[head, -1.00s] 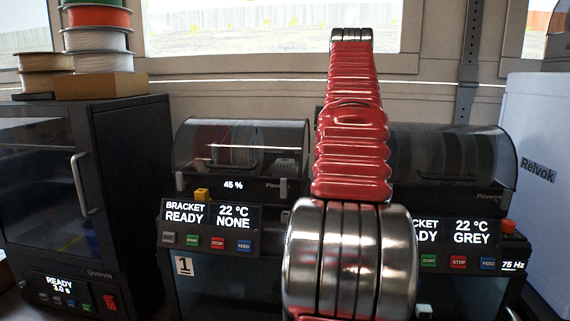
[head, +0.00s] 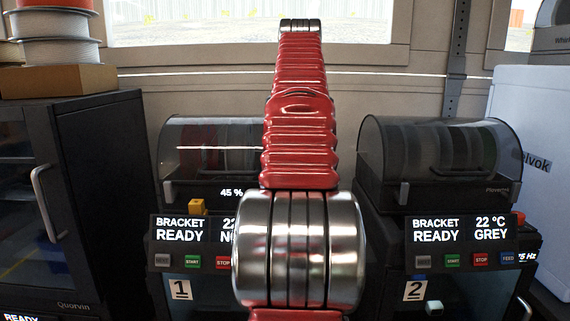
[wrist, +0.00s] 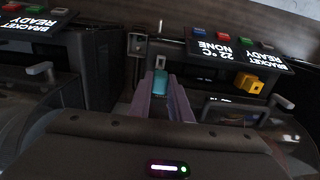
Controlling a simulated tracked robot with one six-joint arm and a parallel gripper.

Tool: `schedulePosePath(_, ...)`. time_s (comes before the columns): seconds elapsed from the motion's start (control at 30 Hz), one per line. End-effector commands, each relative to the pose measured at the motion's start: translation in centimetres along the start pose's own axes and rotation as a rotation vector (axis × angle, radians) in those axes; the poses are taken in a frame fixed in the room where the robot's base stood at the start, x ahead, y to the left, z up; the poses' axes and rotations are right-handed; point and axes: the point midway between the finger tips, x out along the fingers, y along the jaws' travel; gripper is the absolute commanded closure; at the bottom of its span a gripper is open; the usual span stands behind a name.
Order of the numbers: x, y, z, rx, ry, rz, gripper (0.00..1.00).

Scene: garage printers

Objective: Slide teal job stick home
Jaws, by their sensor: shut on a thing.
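The teal stick (wrist: 172,90) is between the two purple-grey fingers of my gripper (wrist: 170,96) in the wrist view. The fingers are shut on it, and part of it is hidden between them. Its far end points toward the gap between the two printers' display panels; I cannot tell whether it touches anything. In the head view my red arm hides the gripper and the stick. Printer 1 (head: 180,290) reads "BRACKET READY" and is partly covered by my arm. Printer 2 (head: 438,160) reads "BRACKET READY, 22 °C GREY".
A yellow block (head: 198,207) sits at printer 1's display; it also shows in the wrist view (wrist: 250,83). A dark Quorvin cabinet (head: 95,170) stands at the left with spools above it. A pale Relvok cabinet (head: 535,130) stands at the right. A gap separates the printers.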

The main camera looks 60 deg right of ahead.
Motion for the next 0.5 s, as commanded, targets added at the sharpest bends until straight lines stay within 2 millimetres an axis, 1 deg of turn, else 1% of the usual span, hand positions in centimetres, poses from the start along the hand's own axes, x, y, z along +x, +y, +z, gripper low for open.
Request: schedulePosePath(0.5,-0.06,0.68,0.29,0.016,-0.001,0.000,1.00)
